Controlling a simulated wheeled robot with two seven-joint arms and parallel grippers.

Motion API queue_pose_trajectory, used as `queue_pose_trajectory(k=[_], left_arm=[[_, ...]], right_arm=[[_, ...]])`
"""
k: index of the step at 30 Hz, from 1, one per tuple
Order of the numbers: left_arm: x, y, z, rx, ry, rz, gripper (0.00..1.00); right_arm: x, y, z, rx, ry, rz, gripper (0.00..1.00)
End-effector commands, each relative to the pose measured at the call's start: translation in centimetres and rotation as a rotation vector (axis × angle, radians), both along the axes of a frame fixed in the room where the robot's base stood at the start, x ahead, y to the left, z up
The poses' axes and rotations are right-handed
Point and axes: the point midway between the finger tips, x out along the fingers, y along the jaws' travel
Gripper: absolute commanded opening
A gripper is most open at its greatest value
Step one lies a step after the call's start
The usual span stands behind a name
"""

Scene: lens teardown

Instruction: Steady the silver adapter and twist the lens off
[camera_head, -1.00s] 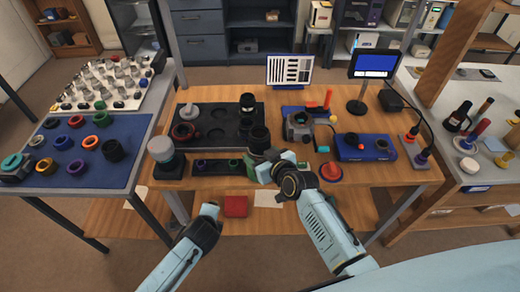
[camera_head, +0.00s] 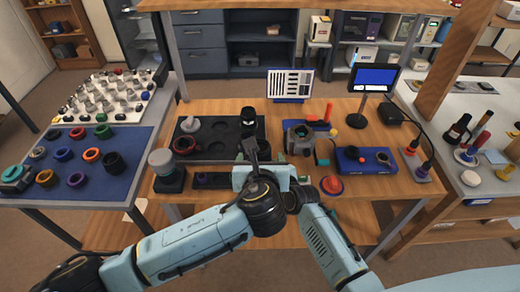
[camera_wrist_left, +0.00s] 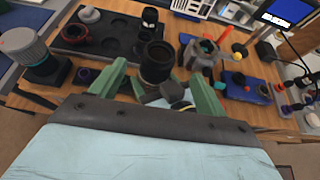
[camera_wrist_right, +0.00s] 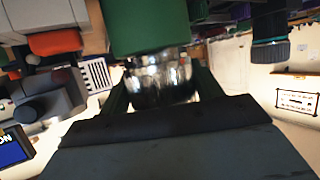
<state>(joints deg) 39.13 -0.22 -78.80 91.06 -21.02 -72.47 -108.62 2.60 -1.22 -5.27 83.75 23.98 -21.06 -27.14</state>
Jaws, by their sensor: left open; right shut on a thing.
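The black lens (camera_wrist_left: 156,60) stands upright in the left wrist view, between the spread green fingers of my left gripper (camera_wrist_left: 155,74). The left gripper (camera_head: 250,158) is open in the head view and covers most of the lens there. The silver adapter (camera_wrist_right: 160,84) shows in the right wrist view, shiny, between the fingers of my right gripper (camera_wrist_right: 162,92), which is shut on it. A green finger (camera_wrist_right: 146,24) crosses just beside the adapter there. In the head view my right gripper is largely hidden behind my left arm.
A dark tray (camera_head: 212,150) with a smaller black lens (camera_head: 248,117) lies behind. A grey-topped cylinder (camera_head: 165,168) stands left. A grey fixture (camera_head: 299,139), a blue block (camera_head: 362,160) and a red disc (camera_head: 331,185) are right. A monitor (camera_head: 374,80) stands at the back.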

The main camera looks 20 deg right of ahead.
Motion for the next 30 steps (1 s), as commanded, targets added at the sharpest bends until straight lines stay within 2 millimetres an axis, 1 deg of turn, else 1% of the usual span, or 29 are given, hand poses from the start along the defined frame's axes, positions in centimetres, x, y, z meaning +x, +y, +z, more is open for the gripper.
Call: queue_pose_trajectory(k=[3,6,12,15,21,30], left_arm=[[1.8,-0.5,-0.8,0.001,0.000,0.003,0.75],[3.1,-0.9,-1.5,-0.001,0.000,0.003,0.75],[5.6,-1.6,-2.7,-0.001,0.000,0.004,0.75],[6.5,-1.9,-3.2,-0.002,0.002,0.002,0.75],[7.7,-2.2,-3.8,-0.003,0.001,0.003,0.75],[8.1,-2.3,-4.0,-0.003,0.001,0.002,0.75]], right_arm=[[0.0,-0.1,0.0,0.000,0.000,-0.001,0.28],[0.0,-0.1,0.0,0.000,0.000,-0.001,0.28],[0.0,-0.1,0.0,-0.001,0.000,-0.001,0.28],[0.0,-0.1,0.0,-0.001,0.000,-0.001,0.28],[0.0,-0.1,0.0,0.000,0.000,-0.001,0.28],[0.0,-0.1,0.0,0.000,0.000,-0.001,0.28]])
